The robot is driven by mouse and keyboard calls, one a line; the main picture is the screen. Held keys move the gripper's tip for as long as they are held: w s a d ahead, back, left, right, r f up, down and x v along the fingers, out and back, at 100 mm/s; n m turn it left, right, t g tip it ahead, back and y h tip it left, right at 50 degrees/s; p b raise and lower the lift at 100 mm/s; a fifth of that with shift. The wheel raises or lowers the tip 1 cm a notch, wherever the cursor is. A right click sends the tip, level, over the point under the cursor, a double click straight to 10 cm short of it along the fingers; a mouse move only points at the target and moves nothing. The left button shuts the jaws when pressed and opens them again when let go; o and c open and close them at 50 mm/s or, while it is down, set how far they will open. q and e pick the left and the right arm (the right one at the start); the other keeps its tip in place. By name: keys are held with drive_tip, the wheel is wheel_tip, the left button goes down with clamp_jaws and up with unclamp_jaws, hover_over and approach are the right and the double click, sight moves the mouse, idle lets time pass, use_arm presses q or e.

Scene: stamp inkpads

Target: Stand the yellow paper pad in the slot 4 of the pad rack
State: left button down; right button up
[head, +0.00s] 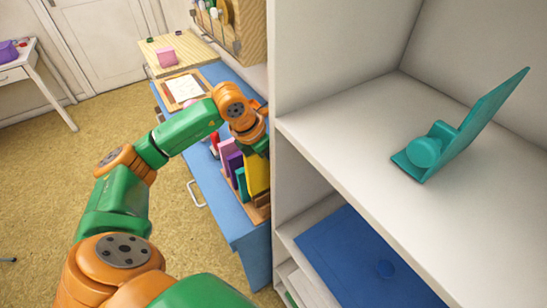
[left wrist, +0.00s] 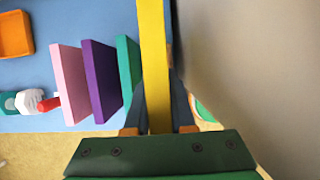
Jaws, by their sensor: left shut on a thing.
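The yellow paper pad (head: 258,174) is upright at the near end of the row of pads, beside the green pad (head: 242,184). In the left wrist view the yellow pad (left wrist: 154,60) runs up the middle between my fingers. My left gripper (left wrist: 158,115) is shut on it. The pad rack (head: 262,213) is wooden and holds a pink pad (left wrist: 67,82), a purple pad (left wrist: 100,80) and the green pad. The yellow pad's lower edge and the slot under it are hidden, so I cannot tell if it is seated. My right gripper is in neither view.
The rack stands on a blue table (head: 230,225), close against a pale shelf unit (head: 300,150). In the left wrist view a grey-beige panel (left wrist: 240,60) is close on the right. An orange tray (left wrist: 15,36) and a red-tipped bottle (left wrist: 32,102) lie left of the pads.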

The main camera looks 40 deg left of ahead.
use_arm(q)
drive_tip(key=shift+f+b, duration=0.3)
wheel_tip(320, 180, down, 11)
drive_tip(key=b, duration=0.9)
drive_tip(key=shift+s+r, duration=0.15)
drive_tip(key=shift+s, duration=0.05)
drive_tip(key=shift+a+r, duration=0.1)
drive_tip(key=c, duration=0.7)
unclamp_jaws()
